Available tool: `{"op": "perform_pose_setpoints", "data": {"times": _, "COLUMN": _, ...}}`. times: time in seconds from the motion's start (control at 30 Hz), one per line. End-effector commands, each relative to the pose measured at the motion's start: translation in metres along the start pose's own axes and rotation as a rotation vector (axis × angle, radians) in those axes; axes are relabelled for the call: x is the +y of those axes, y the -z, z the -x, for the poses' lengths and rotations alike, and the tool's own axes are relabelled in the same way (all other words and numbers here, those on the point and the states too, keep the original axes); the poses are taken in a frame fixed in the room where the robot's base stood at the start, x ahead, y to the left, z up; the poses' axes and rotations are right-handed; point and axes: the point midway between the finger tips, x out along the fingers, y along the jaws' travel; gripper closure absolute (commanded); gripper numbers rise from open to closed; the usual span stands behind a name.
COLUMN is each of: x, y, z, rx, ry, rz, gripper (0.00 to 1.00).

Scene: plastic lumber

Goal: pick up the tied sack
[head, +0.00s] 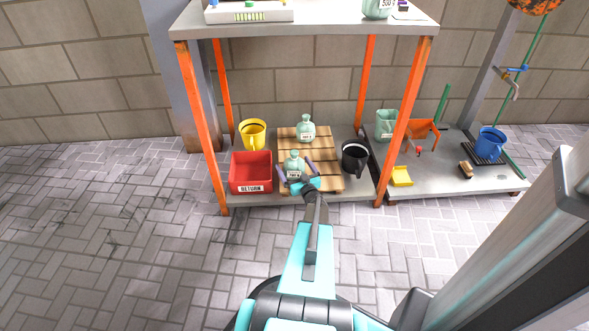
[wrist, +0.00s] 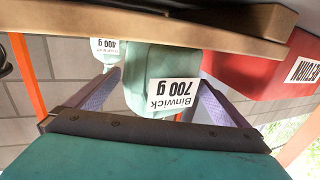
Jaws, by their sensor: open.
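A pale green tied sack (head: 294,161) stands at the front of the slatted wooden pallet (head: 325,170) on the lower shelf. Its label reads Binwick 700 g in the wrist view (wrist: 150,62), where it appears upside down. A second, similar green sack (head: 306,131) stands farther back; its label reads 400 g in the wrist view (wrist: 105,46). My gripper (head: 297,173) is open, its two purple fingers on either side of the front sack. In the wrist view, the fingers (wrist: 160,84) spread around it with visible gaps; whether either touches is unclear.
A red RETURN bin (head: 251,172) and yellow mug (head: 252,134) stand left of the pallet; a black mug (head: 355,158) stands right. Orange posts (head: 212,130) and the upper shelf (head: 320,24) frame the space. The floor in front is clear.

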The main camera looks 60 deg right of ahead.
Motion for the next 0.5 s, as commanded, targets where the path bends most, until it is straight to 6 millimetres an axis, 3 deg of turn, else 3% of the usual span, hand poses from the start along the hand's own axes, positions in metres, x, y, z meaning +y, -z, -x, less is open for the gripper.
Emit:
{"op": "perform_pose_setpoints", "data": {"times": 0.3, "x": 0.0003, "y": -0.0002, "z": 0.0004, "rx": 0.0, "ry": 0.0, "rz": 0.0, "gripper": 0.0}}
{"op": "perform_pose_setpoints", "data": {"times": 0.5, "x": 0.0004, "y": -0.0002, "z": 0.0005, "rx": 0.0, "ry": 0.0, "rz": 0.0, "gripper": 0.34}}
